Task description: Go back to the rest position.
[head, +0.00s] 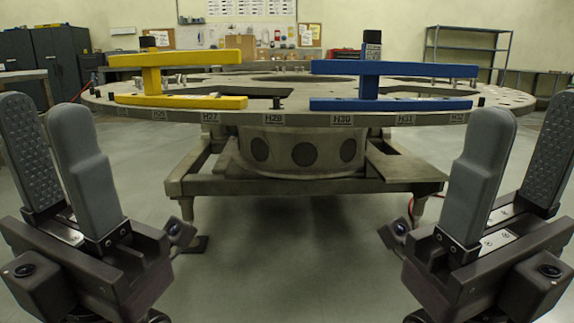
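My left gripper (57,150) is at the left of the head view, fingers pointing up. Its two grey fingers stand apart with nothing between them. My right gripper (512,150) is at the right edge, also with fingers up, apart and empty. Both are in front of the round turret plate (225,117) and clear of it. A yellow bracket-like piece (152,80) stands upright on the plate's left side. A similar blue piece (370,86) stands on its right side. Neither gripper touches them.
The plate rests on a metal stand (300,185) with a drum below. Grey floor (290,265) between my grippers is open. Dark cabinets (60,55) stand at the back left and a shelf rack (468,48) at the back right.

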